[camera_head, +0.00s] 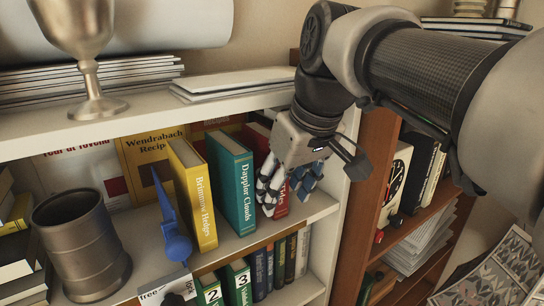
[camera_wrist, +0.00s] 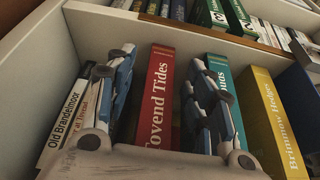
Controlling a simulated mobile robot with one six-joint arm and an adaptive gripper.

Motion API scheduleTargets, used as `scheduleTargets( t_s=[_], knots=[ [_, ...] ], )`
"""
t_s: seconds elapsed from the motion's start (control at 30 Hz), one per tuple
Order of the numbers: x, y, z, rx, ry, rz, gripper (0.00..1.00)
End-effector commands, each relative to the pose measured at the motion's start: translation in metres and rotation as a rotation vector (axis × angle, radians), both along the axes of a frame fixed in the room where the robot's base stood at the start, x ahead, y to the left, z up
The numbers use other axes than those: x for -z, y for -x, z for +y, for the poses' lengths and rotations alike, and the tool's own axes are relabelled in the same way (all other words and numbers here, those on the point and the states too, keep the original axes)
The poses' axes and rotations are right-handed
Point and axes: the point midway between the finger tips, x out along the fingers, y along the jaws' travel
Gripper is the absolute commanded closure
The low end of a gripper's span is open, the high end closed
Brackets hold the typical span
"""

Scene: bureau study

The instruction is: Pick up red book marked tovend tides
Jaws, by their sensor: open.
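The red book marked Tovend Tides (camera_wrist: 158,98) stands upright on a shelf in the wrist view, spine towards me. My gripper (camera_wrist: 160,78) is open, with one finger on each side of the red spine. The left finger is beside white books and the right finger overlaps the teal book. Whether the fingers touch the red book I cannot tell.
The teal Dapplor Clouds book (camera_head: 233,185) and yellow Brimmow Hedges book (camera_head: 193,195) stand left of my gripper. A white book marked Old Brandelmoor (camera_wrist: 68,125) is close on the other side. A shelf board (camera_head: 222,90) runs above.

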Motion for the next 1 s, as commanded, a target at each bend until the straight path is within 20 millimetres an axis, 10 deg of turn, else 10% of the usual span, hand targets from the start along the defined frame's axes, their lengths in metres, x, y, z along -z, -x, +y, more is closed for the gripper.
scheduleTargets(
  t_s=[1.0],
  knots=[
    [0.025,-0.005,0.003,0.0,0.001,0.002,0.6]
  ],
)
